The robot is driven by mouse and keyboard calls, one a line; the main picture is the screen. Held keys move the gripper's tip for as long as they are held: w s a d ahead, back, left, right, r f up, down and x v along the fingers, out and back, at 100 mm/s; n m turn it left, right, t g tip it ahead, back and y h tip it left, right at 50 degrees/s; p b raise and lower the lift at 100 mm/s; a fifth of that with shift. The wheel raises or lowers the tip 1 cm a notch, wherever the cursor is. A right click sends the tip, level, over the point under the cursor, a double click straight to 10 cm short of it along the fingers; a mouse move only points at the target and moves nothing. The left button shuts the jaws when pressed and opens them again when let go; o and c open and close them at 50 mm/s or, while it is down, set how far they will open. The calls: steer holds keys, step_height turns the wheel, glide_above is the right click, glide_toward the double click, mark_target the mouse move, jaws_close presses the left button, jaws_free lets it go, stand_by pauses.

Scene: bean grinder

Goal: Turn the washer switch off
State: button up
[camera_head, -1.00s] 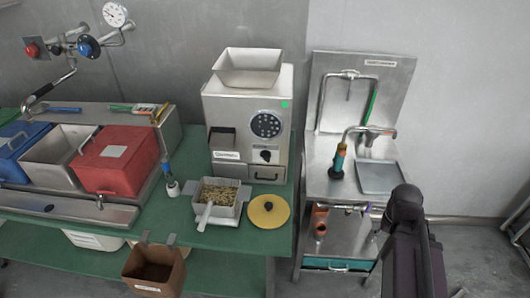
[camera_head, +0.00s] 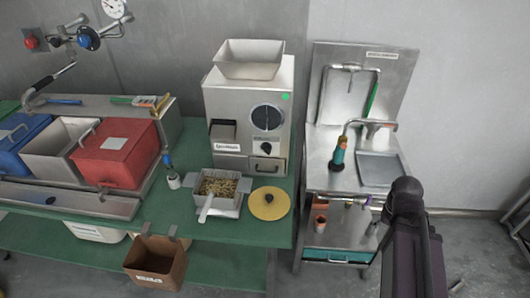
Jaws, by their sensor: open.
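A steel washing station (camera_head: 398,75) stands at the right, with a tall back plate, a bent spout (camera_head: 372,125) and a shallow tray (camera_head: 380,170). A green and orange handled tool (camera_head: 338,155) stands upright on its top. The labels are too small to read. My dark arm (camera_head: 410,235) rises at the lower right, in front of the station's right side and hiding part of it. My gripper is not in view.
A grinder (camera_head: 222,101) with a steel hopper stands on the green bench (camera_head: 225,235), beside a pan of beans (camera_head: 220,190) and a yellow lid (camera_head: 269,204). Blue, steel and red bins (camera_head: 115,155) stand left. A brown bin (camera_head: 155,262) hangs at the front.

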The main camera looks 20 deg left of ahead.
steer(key=o, duration=0.3)
steer(key=shift+o, duration=0.5)
steer(key=shift+w+a+f+n+t+h+b, duration=0.3)
steer(key=shift+w+a+f+n+h+b, duration=0.1)
steer(key=shift+w+f+n+h+b, duration=0.15)
steer(key=w+a+n+t+h+b, duration=0.4)
steer(key=w+a+n+t, duration=0.1)
steer(key=w+a+n, duration=0.15)
steer(key=n+t+y+b, duration=0.8)
steer(key=n+t+y, duration=0.3)
steer(key=n, duration=1.2)
glide_toward(266, 152)
steer(key=s+h, duration=0.2)
steer(key=s, duration=0.1)
steer(key=shift+s+a+f+t+y, duration=0.15)
steer(key=shift+a+t+y, duration=0.15)
steer(key=shift+t, duration=0.1)
steer(key=x, duration=1.4)
steer(key=shift+d, duration=0.2)
